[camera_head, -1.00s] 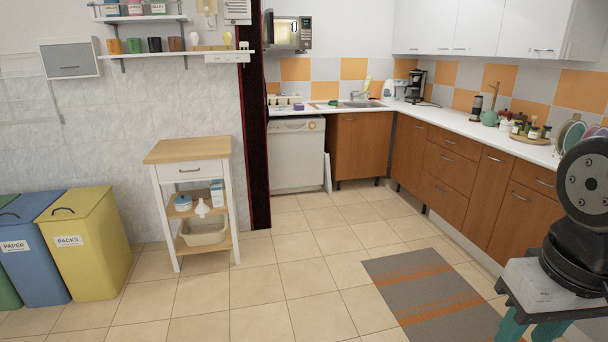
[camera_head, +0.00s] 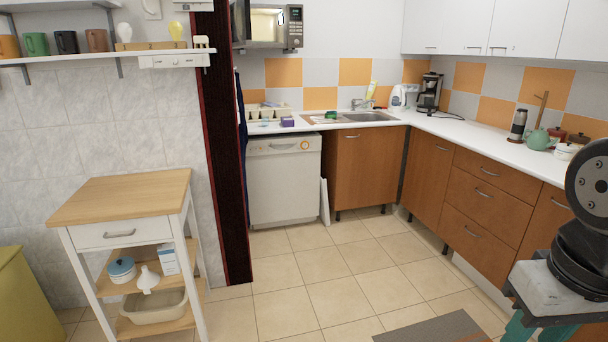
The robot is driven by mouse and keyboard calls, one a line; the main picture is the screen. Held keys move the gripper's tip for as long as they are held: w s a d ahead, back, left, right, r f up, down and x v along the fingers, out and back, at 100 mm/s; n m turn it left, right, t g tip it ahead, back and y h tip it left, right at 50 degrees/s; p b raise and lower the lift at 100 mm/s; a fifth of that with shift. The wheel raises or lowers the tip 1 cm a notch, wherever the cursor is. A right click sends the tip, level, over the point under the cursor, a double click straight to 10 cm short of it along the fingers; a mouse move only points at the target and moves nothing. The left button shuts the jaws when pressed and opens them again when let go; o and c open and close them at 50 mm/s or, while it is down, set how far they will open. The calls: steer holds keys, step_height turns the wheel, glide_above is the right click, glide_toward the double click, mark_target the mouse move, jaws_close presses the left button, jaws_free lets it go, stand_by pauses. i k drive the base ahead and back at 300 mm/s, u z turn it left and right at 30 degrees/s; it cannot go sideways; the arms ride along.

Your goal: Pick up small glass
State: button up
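I cannot make out a small glass in this view. On the far counter (camera_head: 475,131) small items stand near the sink (camera_head: 365,116), among them a green item (camera_head: 331,115) and a purple box (camera_head: 287,122), too small to tell more. Coloured mugs (camera_head: 66,42) stand on the wall shelf (camera_head: 132,56) at the upper left. My gripper is out of view; only a dark part of my own arm shows at the right edge.
A wooden-topped trolley (camera_head: 125,196) stands at the left, beside a yellow bin (camera_head: 22,305). A dark red-edged post (camera_head: 218,150) rises right of it. Tiled floor (camera_head: 330,258) is open toward the dishwasher (camera_head: 284,180). Drawers (camera_head: 485,197) line the right; a striped rug (camera_head: 440,330) lies in front.

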mark_target(265, 119)
steer(key=u, duration=0.05)
steer(key=i, duration=2)
steer(key=u, duration=0.3)
steer(key=i, duration=2.9)
steer(key=u, duration=0.15)
